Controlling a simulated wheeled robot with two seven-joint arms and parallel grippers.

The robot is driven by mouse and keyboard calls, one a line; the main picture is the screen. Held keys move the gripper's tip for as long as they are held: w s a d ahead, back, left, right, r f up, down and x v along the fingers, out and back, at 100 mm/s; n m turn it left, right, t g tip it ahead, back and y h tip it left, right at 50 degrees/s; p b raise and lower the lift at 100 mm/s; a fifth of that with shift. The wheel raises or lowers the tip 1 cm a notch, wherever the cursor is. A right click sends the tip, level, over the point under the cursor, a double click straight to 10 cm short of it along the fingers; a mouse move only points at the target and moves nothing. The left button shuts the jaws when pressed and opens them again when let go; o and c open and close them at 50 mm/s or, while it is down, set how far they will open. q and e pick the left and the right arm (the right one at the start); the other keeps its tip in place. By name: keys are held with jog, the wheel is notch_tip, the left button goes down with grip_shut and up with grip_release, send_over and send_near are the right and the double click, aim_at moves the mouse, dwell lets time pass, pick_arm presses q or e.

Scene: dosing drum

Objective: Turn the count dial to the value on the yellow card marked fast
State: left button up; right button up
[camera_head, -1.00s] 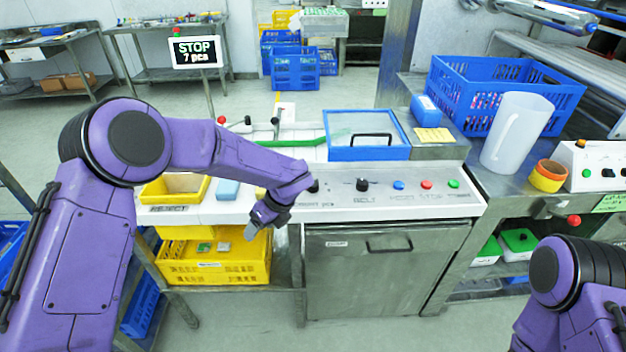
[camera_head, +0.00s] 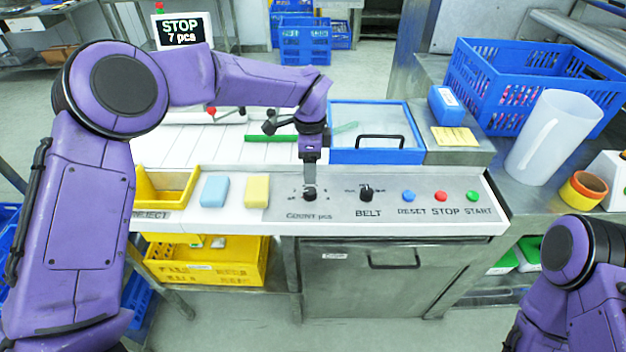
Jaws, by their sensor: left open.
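The count dial (camera_head: 309,195) is a small black knob on the grey panel, above the label "COUNT pcs". My left gripper (camera_head: 310,180) points down right over the dial, its fingertips at or just above the knob. I cannot tell whether they touch it. The fingers hide part of the dial's scale, and its setting is not readable. A yellow card (camera_head: 454,136) lies on the steel surface right of the blue-framed lid; its writing is too small to read. My right gripper is out of view; only part of my right arm shows at lower right.
The black BELT knob (camera_head: 366,193) and the RESET (camera_head: 408,196), STOP (camera_head: 441,196) and START (camera_head: 473,197) buttons stand right of the dial. A blue block (camera_head: 214,191) and yellow block (camera_head: 257,190) lie left. The display (camera_head: 182,31) reads "STOP 7 pcs".

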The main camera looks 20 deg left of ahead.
aim_at(310, 191)
pick_arm(q)
notch_tip(310, 191, down, 8)
jog(key=shift+a+f+p, duration=0.1)
jog(key=shift+p, duration=0.85)
jog(key=shift+s, duration=0.1)
jog(key=c, duration=1)
